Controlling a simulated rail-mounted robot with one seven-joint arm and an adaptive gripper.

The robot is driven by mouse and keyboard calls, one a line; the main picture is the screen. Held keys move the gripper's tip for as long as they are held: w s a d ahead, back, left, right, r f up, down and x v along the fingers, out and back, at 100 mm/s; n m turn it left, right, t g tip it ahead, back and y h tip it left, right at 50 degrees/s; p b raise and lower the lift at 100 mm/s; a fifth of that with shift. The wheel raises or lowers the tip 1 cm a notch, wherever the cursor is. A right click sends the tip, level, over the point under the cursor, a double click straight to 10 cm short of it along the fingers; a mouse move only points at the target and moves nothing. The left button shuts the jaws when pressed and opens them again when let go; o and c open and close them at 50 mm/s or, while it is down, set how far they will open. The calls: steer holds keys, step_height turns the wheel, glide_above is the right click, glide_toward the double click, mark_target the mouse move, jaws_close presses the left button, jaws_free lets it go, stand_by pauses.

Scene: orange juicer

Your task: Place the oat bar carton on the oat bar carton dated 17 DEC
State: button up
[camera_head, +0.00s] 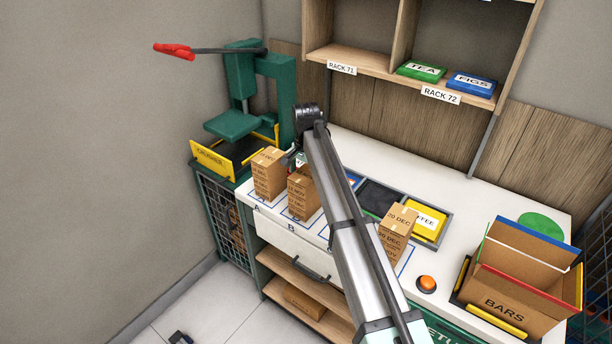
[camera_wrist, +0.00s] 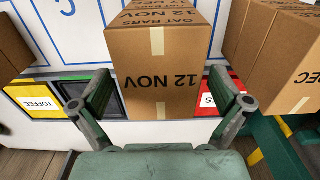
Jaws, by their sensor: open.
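My gripper (camera_wrist: 160,92) is open, its two fingers on either side of the near end of an oat bar carton marked 12 NOV (camera_wrist: 163,52). I cannot tell if they touch it. In the head view my gripper (camera_head: 297,157) is at the top of the stack at B (camera_head: 302,196), mostly hidden by my arm. The stack at A (camera_head: 268,178) stands to its left, its top label ending in DEC. A third stack (camera_head: 396,236) stands right of my arm, with 20 DEC and 30 DEC showing.
A green crusher (camera_head: 236,123) with a red-tipped lever stands left of the stacks. An open BARS box (camera_head: 513,300) and an orange button (camera_head: 427,284) are at the right. A yellow toffee box (camera_head: 428,222) sits in a tray behind the third stack. A shelf (camera_head: 400,78) hangs above.

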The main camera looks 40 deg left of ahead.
mark_target(306, 174)
steer(key=shift+r, duration=0.15)
step_height(306, 174, up, 12)
steer(key=b, duration=0.4)
stand_by(0.3)
